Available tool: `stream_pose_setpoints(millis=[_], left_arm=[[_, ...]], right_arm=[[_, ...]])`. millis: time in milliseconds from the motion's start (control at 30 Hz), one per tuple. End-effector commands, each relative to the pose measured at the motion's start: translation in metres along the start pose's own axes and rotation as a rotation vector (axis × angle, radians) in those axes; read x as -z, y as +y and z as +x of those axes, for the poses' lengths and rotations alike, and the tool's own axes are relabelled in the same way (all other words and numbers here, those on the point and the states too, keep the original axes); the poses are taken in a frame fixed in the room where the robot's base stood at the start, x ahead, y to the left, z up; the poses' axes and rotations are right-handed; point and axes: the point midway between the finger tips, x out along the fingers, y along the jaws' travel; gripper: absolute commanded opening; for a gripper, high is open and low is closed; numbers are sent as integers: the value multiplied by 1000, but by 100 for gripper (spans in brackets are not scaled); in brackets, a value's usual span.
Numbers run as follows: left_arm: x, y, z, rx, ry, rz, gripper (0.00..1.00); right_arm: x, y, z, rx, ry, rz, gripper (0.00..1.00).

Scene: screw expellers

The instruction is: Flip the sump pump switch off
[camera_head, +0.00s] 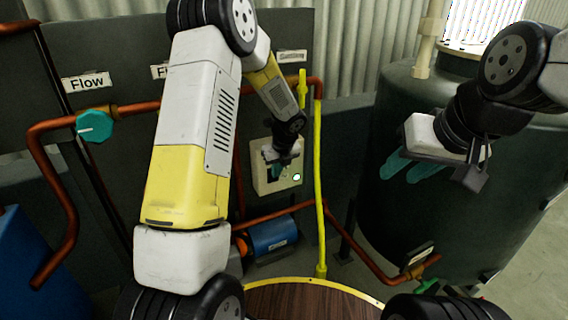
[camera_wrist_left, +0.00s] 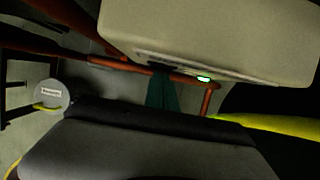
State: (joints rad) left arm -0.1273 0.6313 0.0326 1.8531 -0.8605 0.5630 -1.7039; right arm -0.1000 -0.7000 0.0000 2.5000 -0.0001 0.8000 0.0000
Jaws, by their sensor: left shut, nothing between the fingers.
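A pale switch box (camera_head: 262,183) is mounted on the dark panel at mid-picture, with a lit green light (camera_head: 297,177) on its face. In the left wrist view the box (camera_wrist_left: 215,35) fills the top, and its light (camera_wrist_left: 203,78) glows green. My left gripper (camera_head: 279,170) is right at the front of the box, its teal fingers shut and empty. The fingers (camera_wrist_left: 163,95) point toward the box face in the wrist view. They hide the switch, so I cannot tell its position or whether they touch it. My right gripper (camera_head: 408,168) is open and empty, well right of the box.
A yellow pipe (camera_head: 319,180) rises just right of the box. Copper pipes (camera_head: 345,237) and a blue pump motor (camera_head: 274,236) lie below. A large dark green tank (camera_head: 400,225) stands right. A teal valve (camera_head: 94,126) is at left.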

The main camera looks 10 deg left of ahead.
Motion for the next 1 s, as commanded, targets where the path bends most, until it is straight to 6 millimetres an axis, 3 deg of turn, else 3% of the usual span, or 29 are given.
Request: stream_pose_setpoints(millis=[1000], left_arm=[[-9,0,-15,-1,-1,-1,0]], right_arm=[[0,0,0,0,0,0,36]])
